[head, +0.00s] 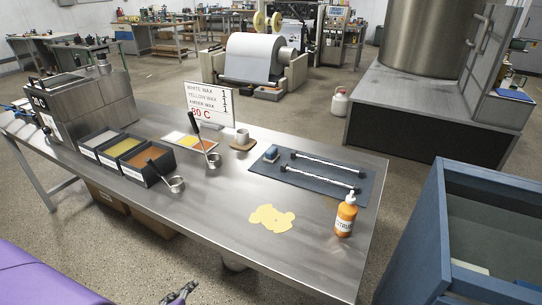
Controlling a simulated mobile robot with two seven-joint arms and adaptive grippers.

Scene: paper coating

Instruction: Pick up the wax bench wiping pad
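A small blue block with a paler lower part, which looks like the wiping pad (270,153), lies on the back left corner of a dark mat (320,197) on the steel bench. A flat pale yellow wax patch (271,217) is on the bench in front of the mat. An orange spray-type bottle (345,215) stands at the mat's front right corner. My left gripper (180,293) shows only partly at the bottom edge, low in front of the bench and far from the pad. Its finger opening is unclear. My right gripper is out of view.
Two dark-ended rods (325,170) lie on the mat. A blue open cabinet (470,225) is at the right. The bench front is mostly clear.

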